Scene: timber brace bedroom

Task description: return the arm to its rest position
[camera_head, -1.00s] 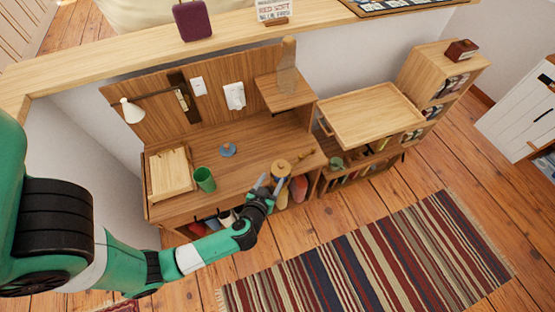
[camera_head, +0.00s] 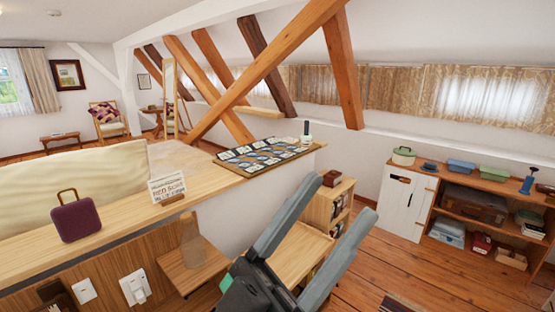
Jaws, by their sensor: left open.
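My left gripper (camera_head: 345,197) is large in the lower middle of the camera_head view. Its two long grey fingers point up and to the right, with a wide empty gap between them. The gripper is open and holds nothing. Its dark body runs off the bottom edge, and the rest of the left arm is out of view. It covers part of a wooden cabinet behind it. My right gripper is not in view.
A wooden ledge (camera_head: 120,218) crosses the left, bearing a purple case (camera_head: 77,219), a lettered sign (camera_head: 167,188) and a patterned board (camera_head: 262,157). A small shelf (camera_head: 206,273) with a bottle is left of the gripper. Open floor (camera_head: 400,268) lies right.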

